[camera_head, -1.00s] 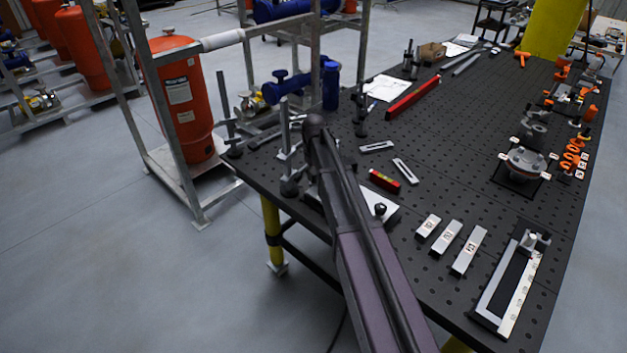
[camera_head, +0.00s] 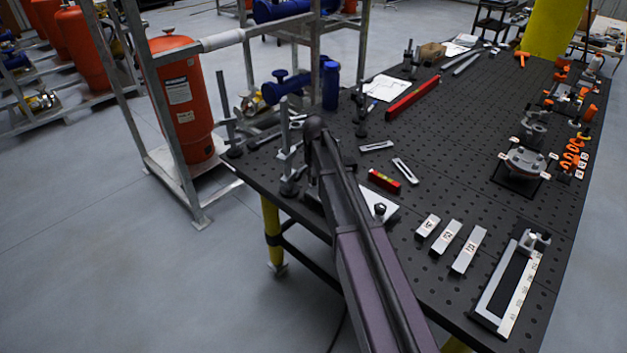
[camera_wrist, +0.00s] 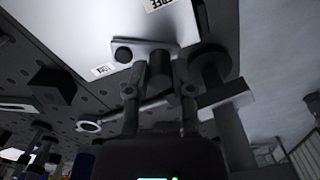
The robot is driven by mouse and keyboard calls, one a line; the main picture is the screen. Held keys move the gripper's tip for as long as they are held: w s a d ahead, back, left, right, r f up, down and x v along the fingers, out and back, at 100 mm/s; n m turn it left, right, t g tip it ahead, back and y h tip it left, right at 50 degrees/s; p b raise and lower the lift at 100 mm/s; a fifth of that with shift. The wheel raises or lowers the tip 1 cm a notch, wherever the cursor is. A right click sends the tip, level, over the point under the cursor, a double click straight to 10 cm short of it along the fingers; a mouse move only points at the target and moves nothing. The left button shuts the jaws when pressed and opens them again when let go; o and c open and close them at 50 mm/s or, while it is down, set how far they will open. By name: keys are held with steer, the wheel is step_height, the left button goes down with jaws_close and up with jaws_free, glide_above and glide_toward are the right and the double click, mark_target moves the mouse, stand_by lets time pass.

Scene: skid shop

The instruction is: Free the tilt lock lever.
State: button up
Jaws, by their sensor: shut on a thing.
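In the wrist view my gripper (camera_wrist: 159,92) has its two fingers on either side of a dark, round-ended grip that I take to be the tilt lock lever (camera_wrist: 158,66). The fingers are shut on it. Behind it is a pale plate (camera_wrist: 70,25) with a small label reading LOCK (camera_wrist: 103,70) at its lower edge and a label that seems to read FREE (camera_wrist: 160,3) at the top. The lever lies between these labels in the picture; its exact setting is unclear. In the head view my arm hides the gripper and lever.
Dark clamp posts (camera_wrist: 222,90) stand close to the right of my gripper. A ring-ended bar (camera_wrist: 88,126) lies to its left. In the head view the perforated black table (camera_head: 460,130) holds a red-and-yellow level (camera_head: 384,181), several marked blocks (camera_head: 447,237) and a long frame (camera_head: 505,290).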

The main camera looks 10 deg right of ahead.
steer(key=shift+s, duration=0.15)
steer(key=shift+s+d, duration=0.1)
steer(key=shift+s, duration=0.2)
stand_by(0.5)
steer(key=shift+s+d, duration=0.2)
steer(key=shift+s, duration=0.15)
steer(key=shift+s+d, duration=0.1)
steer(key=shift+d, duration=0.1)
steer(key=o, duration=0.8)
steer(key=shift+o, duration=1.2)
